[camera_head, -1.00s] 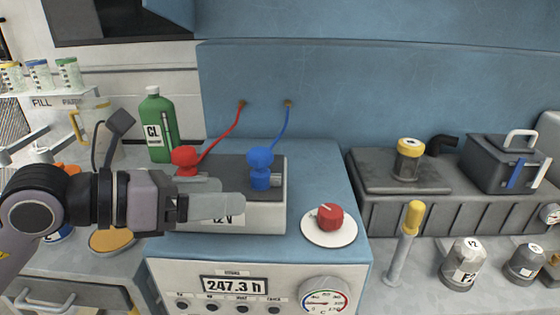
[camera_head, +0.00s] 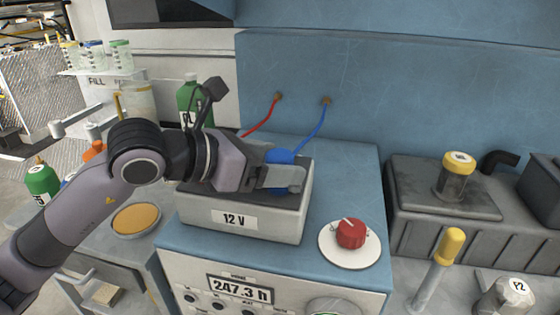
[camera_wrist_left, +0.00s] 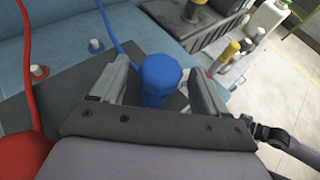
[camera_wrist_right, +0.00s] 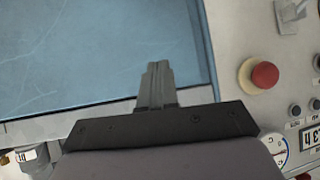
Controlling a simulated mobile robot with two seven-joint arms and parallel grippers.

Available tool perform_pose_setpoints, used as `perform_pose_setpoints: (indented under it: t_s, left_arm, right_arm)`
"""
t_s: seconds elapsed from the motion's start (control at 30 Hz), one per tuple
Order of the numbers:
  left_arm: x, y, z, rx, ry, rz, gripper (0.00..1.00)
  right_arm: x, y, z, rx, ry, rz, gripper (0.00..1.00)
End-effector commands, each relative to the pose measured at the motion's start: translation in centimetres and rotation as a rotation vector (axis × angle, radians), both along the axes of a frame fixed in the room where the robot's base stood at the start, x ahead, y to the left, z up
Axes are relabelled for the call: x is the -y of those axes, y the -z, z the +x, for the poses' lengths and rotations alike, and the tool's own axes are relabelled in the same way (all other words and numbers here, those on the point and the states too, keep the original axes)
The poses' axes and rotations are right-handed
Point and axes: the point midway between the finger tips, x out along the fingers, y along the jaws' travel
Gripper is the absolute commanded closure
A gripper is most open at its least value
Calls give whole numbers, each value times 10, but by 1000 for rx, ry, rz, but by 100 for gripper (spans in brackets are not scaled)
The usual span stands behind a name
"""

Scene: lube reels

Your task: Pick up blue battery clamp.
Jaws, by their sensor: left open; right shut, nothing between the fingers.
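The blue battery clamp (camera_head: 279,156) is on top of the 12 V battery (camera_head: 262,222), with a blue cable running up to the blue back wall. My left gripper (camera_head: 284,178) is at the clamp and hides part of it in the head view. In the left wrist view the clamp (camera_wrist_left: 160,80) stands between the two open fingers (camera_wrist_left: 158,88), with a gap visible on the right side. The red clamp (camera_wrist_left: 20,155) is at the left edge of that view. My right gripper (camera_wrist_right: 157,84) is shut and empty, above a blue surface.
A red knob (camera_head: 351,233) on a white disc is right of the battery. A yellow-handled tool (camera_head: 440,262) and a yellow-capped jar (camera_head: 458,176) are farther right. A green bottle (camera_head: 192,98) stands behind my left arm. A red button (camera_wrist_right: 264,74) shows in the right wrist view.

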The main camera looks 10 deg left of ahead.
Motion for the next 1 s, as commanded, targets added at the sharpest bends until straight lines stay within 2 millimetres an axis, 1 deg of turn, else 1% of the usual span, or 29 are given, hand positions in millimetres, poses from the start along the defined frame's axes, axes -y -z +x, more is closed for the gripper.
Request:
perform_pose_setpoints:
  t_s: [0.03,0.2,0.47,0.57,0.6,0.63,0.67,1.0]
  left_arm:
    - [6,2,6,-3,2,-1,25]
    - [18,10,18,0,1,-1,25]
    - [19,12,20,1,-1,1,25]
    - [19,12,20,1,0,1,54]
    - [19,12,20,1,-1,1,67]
    - [19,12,20,1,0,1,77]
    - [19,12,20,1,0,1,83]
    - [19,9,20,2,-1,0,83]
  right_arm:
    - [0,-2,-1,-1,1,0,100]
    - [-1,-1,-3,-5,5,3,100]
    - [-1,-1,-2,-4,9,5,100]
    - [0,-1,-2,-4,9,5,100]
    - [0,-1,-2,-4,9,3,100]
    - [0,-1,-2,-4,9,3,100]
    - [0,-1,-2,-4,9,3,100]
    - [1,-2,-2,-3,6,0,100]
